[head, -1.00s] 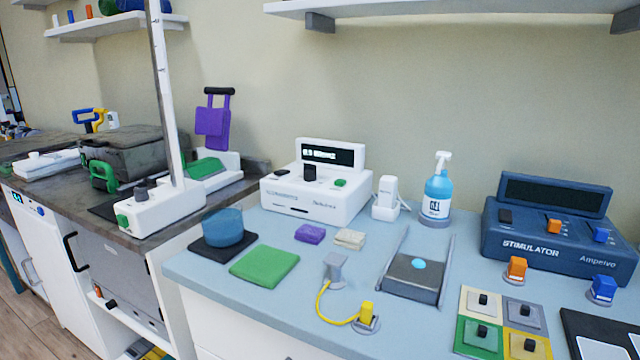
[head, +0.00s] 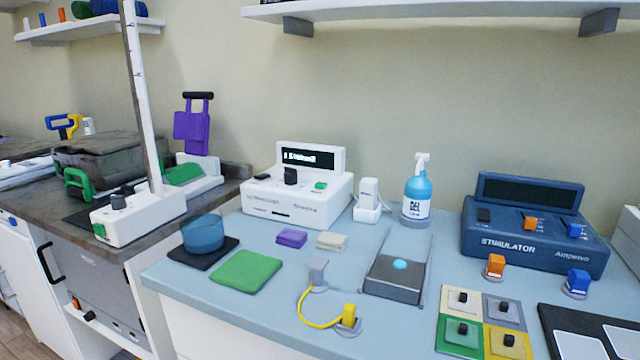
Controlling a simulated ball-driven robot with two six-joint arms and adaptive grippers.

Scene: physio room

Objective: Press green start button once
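A white device (head: 296,190) with a lit display stands on the blue-grey counter near the wall. It has a black switch, a black knob and a green button (head: 320,186) on its top right. A second white device (head: 137,217) with a tall post stands on the dark counter at the left; a green button (head: 99,230) sits on its front end. I cannot tell from the view which green button is the start button. Neither of my grippers shows in the head view.
A blue stimulator (head: 535,225) stands at the right. A spray bottle (head: 417,192), a green cloth (head: 246,272), a blue bowl (head: 202,234) and a yellow-cabled plug (head: 348,316) are on the blue-grey counter (head: 270,322). A shelf (head: 430,10) hangs above.

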